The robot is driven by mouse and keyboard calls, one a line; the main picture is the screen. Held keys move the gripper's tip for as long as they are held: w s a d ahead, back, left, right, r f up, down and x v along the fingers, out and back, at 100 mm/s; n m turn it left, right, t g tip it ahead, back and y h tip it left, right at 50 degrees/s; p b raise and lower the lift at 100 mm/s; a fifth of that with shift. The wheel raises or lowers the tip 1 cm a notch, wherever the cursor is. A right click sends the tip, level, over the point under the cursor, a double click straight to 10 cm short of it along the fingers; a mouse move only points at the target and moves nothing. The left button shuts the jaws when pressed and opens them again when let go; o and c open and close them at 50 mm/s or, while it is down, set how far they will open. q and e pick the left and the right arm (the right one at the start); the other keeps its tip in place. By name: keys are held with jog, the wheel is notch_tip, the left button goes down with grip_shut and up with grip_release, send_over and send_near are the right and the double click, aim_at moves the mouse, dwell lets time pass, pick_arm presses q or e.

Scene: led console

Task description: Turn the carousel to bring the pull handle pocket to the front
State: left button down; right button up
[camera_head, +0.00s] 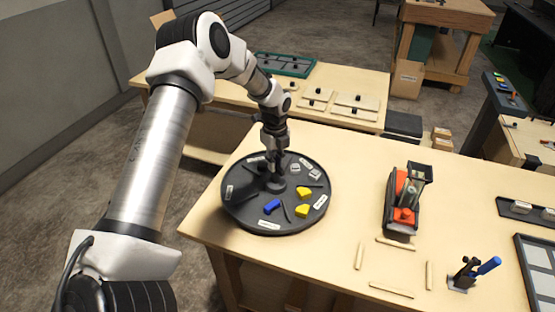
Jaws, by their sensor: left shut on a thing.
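The carousel (243,213) is a dark round disc on the near left part of the wooden table. Raised ribs split it into pockets, with small white labels along the rim that are too small to read. A blue piece (271,206) lies at the front of the disc, and two yellow pieces (304,193) lie at the front right. Small pale grey pieces (294,168) lie at the back right. I cannot tell which pocket is the pull handle's. My left gripper (274,178) points down at the disc's centre, shut on the carousel's hub (275,187). My right gripper is not in view.
A holder with a blue-handled tool (477,271) stands at the front right. A second bench (340,84) with boards stands behind. The table between carousel and device is clear.

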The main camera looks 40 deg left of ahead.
pick_arm(q)
jog(key=shift+w+a+r, duration=0.1)
jog(key=shift+w+r, duration=0.1)
jog(key=c, duration=1.2)
grip_release()
jog(key=shift+o, duration=0.3)
jog(key=shift+s, duration=0.1)
jog(key=shift+f, duration=0.1)
notch_tip(320, 180, up, 12)
